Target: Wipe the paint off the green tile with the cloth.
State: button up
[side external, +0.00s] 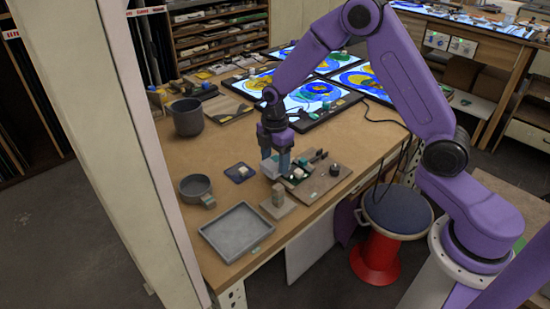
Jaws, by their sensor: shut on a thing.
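My gripper (276,171) points down over the work table, low above a small wooden board (318,184). Its fingers are shut on a small pale thing that looks like the cloth, mostly hidden between and behind them. A small green patch (291,180) shows on the board right beside the fingertips; it may be the green tile, but it is too small and covered to be sure. I cannot tell whether the cloth touches it or how much paint is on it.
A grey tray (237,232) lies at the table's front, with a grey mug (196,190) behind it and a grey pot (187,117) farther back. A small block on a base (278,201) stands close in front of my gripper. Lit glass panels (318,92) fill the back.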

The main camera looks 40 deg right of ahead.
jog(key=shift+f, duration=0.25)
dwell(0.4)
jog(key=shift+d, duration=0.15)
jog(key=shift+d, duration=0.75)
jog(key=shift+a, duration=0.15)
jog(key=shift+a+f, duration=0.1)
jog(key=shift+a, duration=0.6)
jog(key=shift+d, duration=0.1)
